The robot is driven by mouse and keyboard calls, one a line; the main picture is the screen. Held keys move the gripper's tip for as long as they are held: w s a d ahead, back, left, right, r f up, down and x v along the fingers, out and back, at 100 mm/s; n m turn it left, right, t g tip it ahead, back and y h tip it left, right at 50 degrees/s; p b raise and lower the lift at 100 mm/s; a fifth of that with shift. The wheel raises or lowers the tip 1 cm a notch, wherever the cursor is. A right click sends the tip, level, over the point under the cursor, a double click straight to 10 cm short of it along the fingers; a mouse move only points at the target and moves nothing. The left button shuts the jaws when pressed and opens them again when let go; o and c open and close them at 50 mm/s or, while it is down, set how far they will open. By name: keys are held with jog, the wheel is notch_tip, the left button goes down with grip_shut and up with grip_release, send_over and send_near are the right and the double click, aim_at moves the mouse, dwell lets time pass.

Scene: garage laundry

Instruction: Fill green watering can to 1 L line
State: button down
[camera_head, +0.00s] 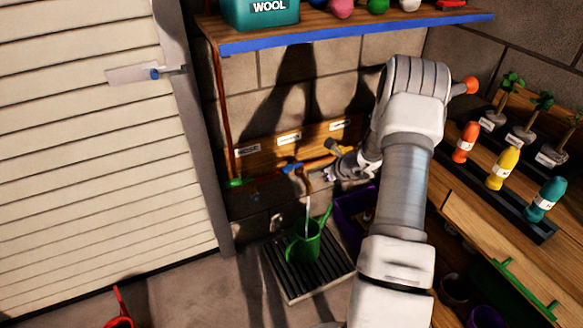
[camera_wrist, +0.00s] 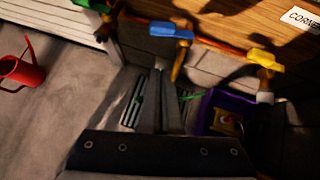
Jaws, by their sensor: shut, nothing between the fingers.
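The green watering can (camera_head: 305,247) stands upright on a dark slatted grate (camera_head: 333,281) below the taps. The blue-handled tap (camera_head: 292,167) is above it on the wall board, and a thin pale stream (camera_head: 307,215) runs down from its spout into the can. My gripper (camera_head: 332,176) is shut and empty, just right of that tap. In the wrist view my gripper (camera_wrist: 160,72) points down past the blue tap (camera_wrist: 170,30) and hides most of the can; only a bit of green (camera_wrist: 192,97) shows. The 1 L line and the water level cannot be seen.
A yellow-handled tap (camera_head: 334,146) is right of the blue one; a green-handled one (camera_head: 236,183) is left. A purple crate (camera_head: 351,214) stands right of the grate. A red watering can (camera_head: 119,321) is on the floor. A bench with bottles (camera_head: 502,168) is at right.

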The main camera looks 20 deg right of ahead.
jog(key=shift+w+r+b+x, duration=0.3)
jog(key=shift+b+x, duration=0.25)
jog(key=shift+x, duration=1.6)
jog(key=shift+w+r+b+x, duration=0.35)
jog(key=shift+b+x, duration=0.25)
jog(key=shift+x, duration=1.55)
jog(key=shift+w+r+b+x, duration=0.25)
jog(key=shift+b+x, duration=0.3)
jog(key=shift+x, duration=1.6)
